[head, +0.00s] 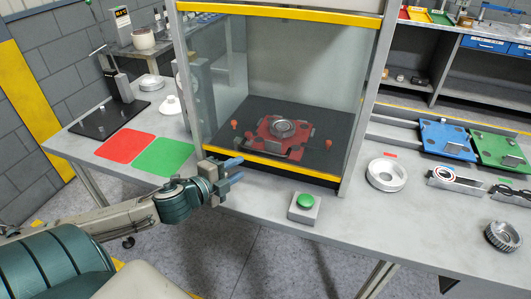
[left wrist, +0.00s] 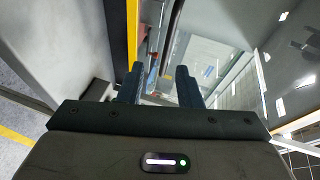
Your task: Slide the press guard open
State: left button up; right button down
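The press guard (head: 218,80) is a clear-walled enclosure on the bench in the head view, with yellow bars along its top and bottom (head: 290,167). Inside, a red fixture (head: 272,131) with a round metal part sits on a dark base. A short grey bar shows before the fixture; I cannot tell whether it is the guard's handle. My left gripper (head: 237,170) is open at the guard's lower left front corner, with nothing seen between its fingers. The left wrist view shows both fingers (left wrist: 160,84) apart beside a yellow bar (left wrist: 132,30). My right gripper is out of view.
A green button box (head: 304,206) stands before the guard. Red (head: 125,147) and green mats (head: 163,157) lie to the left. A metal ring (head: 386,174), blue pallet (head: 447,139) and green pallet (head: 499,150) are at the right. Bare bench lies between the box and ring.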

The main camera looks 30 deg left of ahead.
aim_at(264, 153)
pick_arm(q)
jog(key=shift+m+h, duration=0.4)
jog(key=shift+m, duration=0.2)
jog(key=b+x, duration=0.2)
jog(key=x, duration=0.1)
jog(key=r+b+x, duration=0.1)
jog(key=x, duration=0.1)
jog(key=shift+w+d, duration=0.35)
jog(key=x, duration=0.4)
jog(key=shift+w, duration=0.25)
jog(key=shift+w+d+f+p, duration=0.15)
jog(key=shift+w+p, duration=0.15)
jog(key=shift+w, duration=0.2)
grip_shut()
